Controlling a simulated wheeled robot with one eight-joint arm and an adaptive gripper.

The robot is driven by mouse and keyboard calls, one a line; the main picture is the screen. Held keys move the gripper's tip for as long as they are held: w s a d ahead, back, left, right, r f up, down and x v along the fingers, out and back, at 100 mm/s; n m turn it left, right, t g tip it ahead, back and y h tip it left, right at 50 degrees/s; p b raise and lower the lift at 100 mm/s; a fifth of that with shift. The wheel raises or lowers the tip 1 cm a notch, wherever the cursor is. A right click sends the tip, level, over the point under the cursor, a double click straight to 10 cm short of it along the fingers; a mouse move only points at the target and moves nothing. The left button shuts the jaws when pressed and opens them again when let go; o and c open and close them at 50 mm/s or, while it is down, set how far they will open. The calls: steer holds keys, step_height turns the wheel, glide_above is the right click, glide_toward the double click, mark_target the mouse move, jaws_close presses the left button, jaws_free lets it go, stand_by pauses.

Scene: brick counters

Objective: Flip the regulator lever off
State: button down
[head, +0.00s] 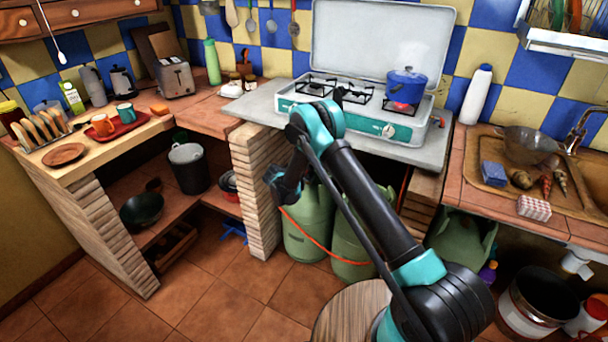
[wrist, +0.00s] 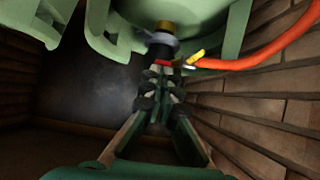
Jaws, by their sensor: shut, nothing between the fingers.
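In the wrist view the regulator (wrist: 162,46) is a grey round body with a yellow-orange band, by the pale green gas cylinder (wrist: 215,20). A small yellow lever (wrist: 196,56) sticks out at its right, near the orange hose (wrist: 255,55). My gripper (wrist: 163,72) is shut and empty, its fingertips close to the regulator and just left of the lever. I cannot tell whether they touch. In the head view my gripper (head: 277,188) is beside the left green cylinder (head: 308,232) under the stove counter; the regulator and lever do not show clearly there.
Brick walls (wrist: 255,115) stand close around the cylinder space. A second green cylinder (head: 352,245) stands to the right, with the hose across the front. A brick pillar (head: 258,185) is left of my gripper. A round wooden stool (head: 345,315) stands in front. The stove (head: 350,118) is above.

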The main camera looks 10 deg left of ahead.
step_height(320, 180, down, 3)
steer(key=shift+s+r, duration=0.1)
stand_by(0.3)
steer(key=shift+r, duration=0.15)
steer(key=shift+r, duration=0.65)
steer(key=shift+s+f, duration=0.1)
